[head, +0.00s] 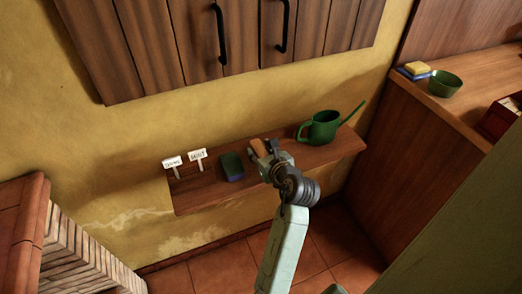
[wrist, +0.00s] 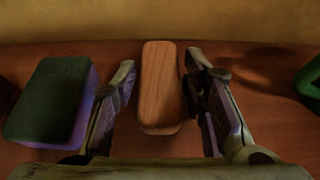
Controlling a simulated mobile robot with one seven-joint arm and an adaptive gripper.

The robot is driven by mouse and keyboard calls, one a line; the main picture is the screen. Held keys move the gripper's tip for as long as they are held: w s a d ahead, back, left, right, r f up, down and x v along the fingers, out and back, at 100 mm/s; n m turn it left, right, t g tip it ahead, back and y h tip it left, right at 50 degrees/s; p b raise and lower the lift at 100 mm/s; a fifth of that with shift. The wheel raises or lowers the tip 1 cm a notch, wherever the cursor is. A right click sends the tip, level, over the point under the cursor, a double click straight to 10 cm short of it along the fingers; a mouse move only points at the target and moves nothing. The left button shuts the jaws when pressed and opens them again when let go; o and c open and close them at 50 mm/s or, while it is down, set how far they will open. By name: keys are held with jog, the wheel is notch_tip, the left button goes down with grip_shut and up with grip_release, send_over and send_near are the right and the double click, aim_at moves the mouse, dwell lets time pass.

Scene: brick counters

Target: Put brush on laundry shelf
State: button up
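The brush (wrist: 160,90) is a light wooden block with rounded ends, seen from above in the wrist view. It appears to lie on the wooden wall shelf (head: 330,152), pointing toward the wall. In the head view part of the brush (head: 258,146) shows at my gripper (head: 265,148). My gripper (wrist: 161,72) is over the shelf with its fingers spread, one on each side of the brush. A narrow gap shows on both sides, so the fingers seem not to touch it. The underside of the brush is hidden.
A dark green and purple sponge (head: 232,166) lies left of the brush, close to my left finger. A green watering can (head: 321,127) stands to the right. Two small white signs (head: 198,154) stand at the shelf's left. Wooden cabinets (head: 215,40) hang above.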

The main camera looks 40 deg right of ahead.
jog(key=shift+o, duration=0.7)
jog(key=shift+r, duration=0.1)
